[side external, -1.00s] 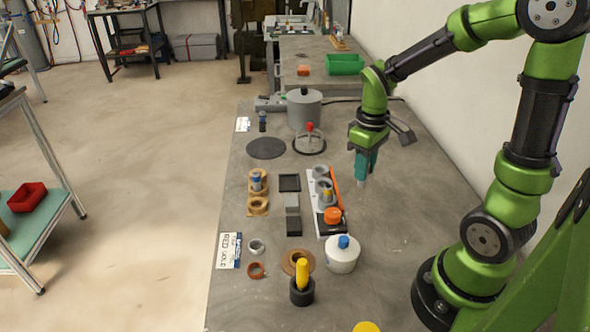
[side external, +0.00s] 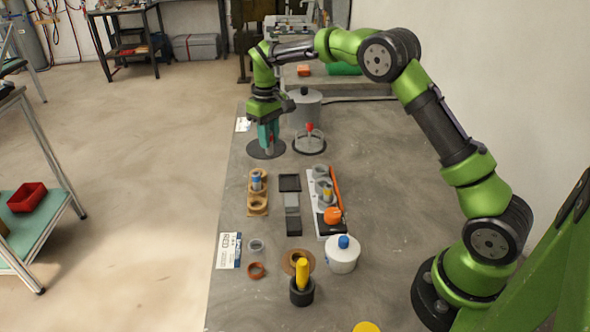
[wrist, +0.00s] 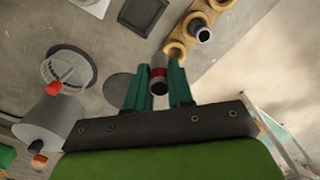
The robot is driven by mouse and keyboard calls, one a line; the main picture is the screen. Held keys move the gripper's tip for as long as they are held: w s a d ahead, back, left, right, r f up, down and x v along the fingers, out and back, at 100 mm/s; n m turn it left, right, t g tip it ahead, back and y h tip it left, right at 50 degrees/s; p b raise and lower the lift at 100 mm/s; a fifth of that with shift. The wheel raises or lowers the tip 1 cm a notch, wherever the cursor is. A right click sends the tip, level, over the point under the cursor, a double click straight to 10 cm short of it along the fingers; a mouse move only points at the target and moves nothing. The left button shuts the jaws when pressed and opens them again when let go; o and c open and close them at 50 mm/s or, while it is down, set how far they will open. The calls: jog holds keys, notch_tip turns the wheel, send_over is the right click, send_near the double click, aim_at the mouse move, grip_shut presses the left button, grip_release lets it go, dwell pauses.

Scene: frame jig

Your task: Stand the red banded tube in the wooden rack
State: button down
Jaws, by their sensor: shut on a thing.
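My gripper (side external: 268,140) hangs over the dark round disc at the far left of the bench. In the wrist view its teal fingers (wrist: 157,92) are shut on the red banded tube (wrist: 158,72), which has a grey body, a red band and a dark end. The wooden rack (side external: 258,209) lies nearer the camera than the gripper, apart from the tube. A blue-topped tube (side external: 256,181) stands in the rack, and an open hole shows at its near end. In the wrist view the rack (wrist: 186,37) is beyond the fingertips, with an open hole at the end closest to them.
A grey pot (side external: 306,112) and a round stand with a red knob (side external: 310,139) are to the right of my gripper. A black square tray (side external: 289,183) and a white rack (side external: 313,207) with an orange-handled tool lie right of the wooden rack.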

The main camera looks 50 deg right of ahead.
jog(key=shift+w+a+f, duration=0.35)
jog(key=shift+w+f, duration=0.15)
jog(key=shift+f, duration=0.5)
jog(key=shift+w+a+f, duration=0.4)
jog(key=shift+w+f, duration=0.15)
jog(key=shift+f, duration=0.45)
jog(key=shift+w+a+f, duration=0.35)
jog(key=shift+w+f, duration=0.15)
jog(key=shift+f, duration=0.5)
jog(key=shift+f, duration=0.1)
jog(key=shift+f, duration=1.15)
jog(key=c, duration=0.8)
grip_release()
jog(key=shift+o, duration=0.2)
jog(key=shift+r, duration=0.1)
jog(key=shift+r, duration=0.7)
